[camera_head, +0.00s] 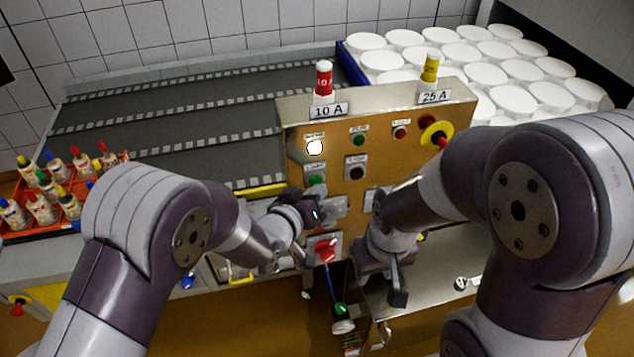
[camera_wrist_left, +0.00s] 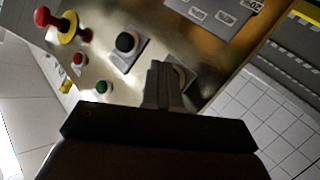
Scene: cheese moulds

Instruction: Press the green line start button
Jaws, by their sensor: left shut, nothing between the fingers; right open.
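The lower green button (camera_head: 316,180), on a small labelled plate, sits at the left of the metal control panel (camera_head: 290,150) in the head view. I take it as the line start button, though its label is too small to read. My left gripper (camera_head: 314,208) is just below it there, at the panel front. In the left wrist view my left gripper (camera_wrist_left: 163,72) is shut and empty, and its fingers hide most of a round button. Whether they touch it I cannot tell. My right gripper (camera_head: 390,284) is open, low in front of the panel.
Near the button are a white lit lamp (camera_head: 314,147), a black knob (camera_head: 356,172), another green button (camera_head: 358,140), a red button (camera_head: 401,132) and a red emergency stop on yellow (camera_head: 437,135). A red knob (camera_head: 325,250) sits lower. A conveyor (camera_head: 150,130) lies behind.

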